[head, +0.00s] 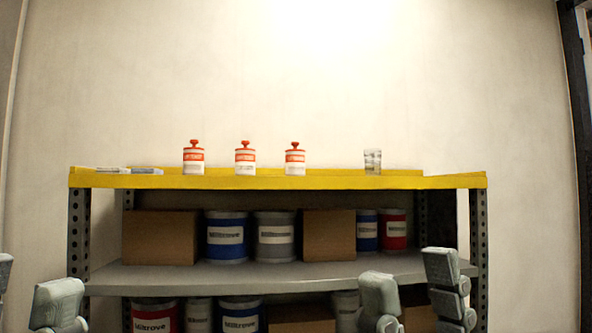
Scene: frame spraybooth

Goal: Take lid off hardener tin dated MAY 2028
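Three small white-and-red tins with red knobbed lids stand on the yellow-edged top shelf: a left tin (194,160), a middle tin (245,160) and a right tin (295,160). All three lids look in place. Their dates are too small to read, so I cannot tell which is MAY 2028. My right gripper (410,275) is open and empty, low in front of the rack, below and right of the tins. My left gripper (32,280) is at the lower left edge, partly cut off, its fingers apart and empty. Neither gripper touches a tin.
A clear cup (372,161) stands right of the tins. Flat items (146,171) lie at the top shelf's (335,181) left end. Cardboard boxes (160,237) and large cans (227,252) fill the lower shelves. Top-shelf space between tins and cup is free.

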